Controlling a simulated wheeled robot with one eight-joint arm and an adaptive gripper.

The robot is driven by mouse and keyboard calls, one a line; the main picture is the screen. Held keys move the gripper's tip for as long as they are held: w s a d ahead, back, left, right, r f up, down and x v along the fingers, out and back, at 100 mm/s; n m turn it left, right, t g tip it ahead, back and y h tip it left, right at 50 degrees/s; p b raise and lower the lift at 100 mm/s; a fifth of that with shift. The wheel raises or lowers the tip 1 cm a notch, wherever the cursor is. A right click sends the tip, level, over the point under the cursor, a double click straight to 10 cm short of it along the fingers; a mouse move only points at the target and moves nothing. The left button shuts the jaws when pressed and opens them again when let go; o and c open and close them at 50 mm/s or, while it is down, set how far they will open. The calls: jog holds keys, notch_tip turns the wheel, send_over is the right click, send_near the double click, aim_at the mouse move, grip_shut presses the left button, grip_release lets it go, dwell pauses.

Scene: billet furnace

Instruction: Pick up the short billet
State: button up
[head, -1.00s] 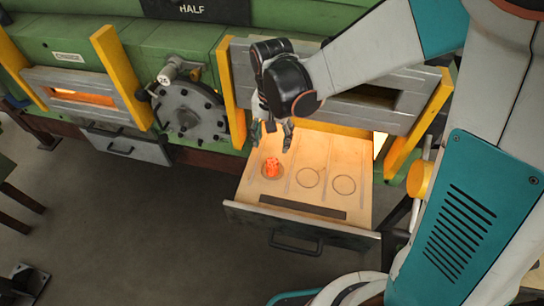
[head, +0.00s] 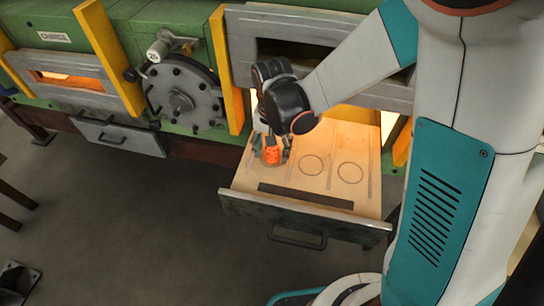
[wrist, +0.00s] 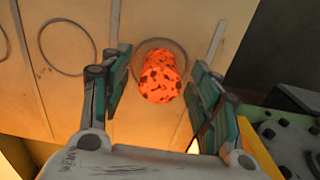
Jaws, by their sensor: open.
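The short billet (head: 272,154) glows orange with dark flecks and stands in the left ring of the open drawer (head: 340,193). In the wrist view the billet (wrist: 161,78) lies between the two finger pads, with a gap on each side. My gripper (head: 270,148) is open and comes down over the billet, one finger on either side; it also shows in the wrist view (wrist: 160,95). Nothing is held. The billet's upper part is partly hidden by the gripper in the head view.
Two empty rings, the middle one (head: 311,165) and the right one (head: 350,172), mark the drawer floor. The furnace front with a yellow post (head: 226,70) and a round bolted plate (head: 184,98) stands behind and left. A closed small drawer (head: 118,137) is at left.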

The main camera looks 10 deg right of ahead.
grip_shut()
dwell(0.4)
